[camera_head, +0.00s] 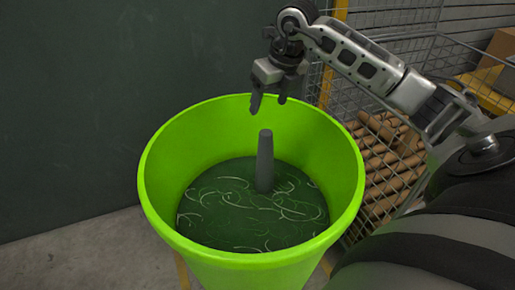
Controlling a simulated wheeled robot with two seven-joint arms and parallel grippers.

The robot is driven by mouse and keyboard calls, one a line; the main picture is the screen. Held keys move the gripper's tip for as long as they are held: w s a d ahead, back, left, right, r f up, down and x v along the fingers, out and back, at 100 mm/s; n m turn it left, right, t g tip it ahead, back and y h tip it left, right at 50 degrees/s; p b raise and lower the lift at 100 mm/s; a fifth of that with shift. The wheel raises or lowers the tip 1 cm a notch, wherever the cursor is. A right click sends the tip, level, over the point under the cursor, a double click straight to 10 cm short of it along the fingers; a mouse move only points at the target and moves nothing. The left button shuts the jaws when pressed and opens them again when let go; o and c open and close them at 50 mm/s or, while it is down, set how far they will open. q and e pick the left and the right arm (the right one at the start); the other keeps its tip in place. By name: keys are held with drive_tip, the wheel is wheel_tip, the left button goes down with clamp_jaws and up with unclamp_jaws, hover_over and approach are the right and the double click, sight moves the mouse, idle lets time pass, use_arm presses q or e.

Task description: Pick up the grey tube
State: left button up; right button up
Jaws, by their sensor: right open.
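The grey tube (264,163) stands upright inside a bright green bucket (156,193). Its lower end meets the dark green surface in the bucket, which is strewn with pale curved strands. My right gripper (268,103) comes in from the right and hangs above the tube, near the bucket's far rim. Its fingers point down, open and empty, apart from the tube. My left gripper is not in view.
A wire mesh cage (347,201) with several brown rolls (385,165) stands right of the bucket. A cardboard box (499,57) is at the upper right. A dark green wall (90,90) rises behind. Grey floor (80,245) is clear at lower left.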

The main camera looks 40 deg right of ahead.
sight(266, 132)
drive_tip(key=shift+m+h, duration=0.3)
drive_tip(key=shift+h, duration=0.2)
drive_tip(key=x, duration=0.3)
drive_tip(key=d+b+x, duration=0.1)
drive_tip(key=x, duration=0.2)
drive_tip(key=d+x, duration=0.1)
drive_tip(key=x, duration=0.3)
drive_tip(key=shift+s+b, duration=0.15)
drive_tip(key=shift+b, duration=0.15)
drive_tip(key=shift+w+f, duration=0.2)
drive_tip(key=shift+f, duration=0.35)
drive_tip(key=x, duration=0.5)
drive_tip(key=shift+s+a+f+b, duration=0.15)
drive_tip(key=shift+f+b, duration=0.05)
drive_tip(key=shift+b, duration=0.15)
drive_tip(key=shift+r, duration=0.1)
drive_tip(key=c, duration=1.3)
drive_tip(key=shift+c, duration=0.2)
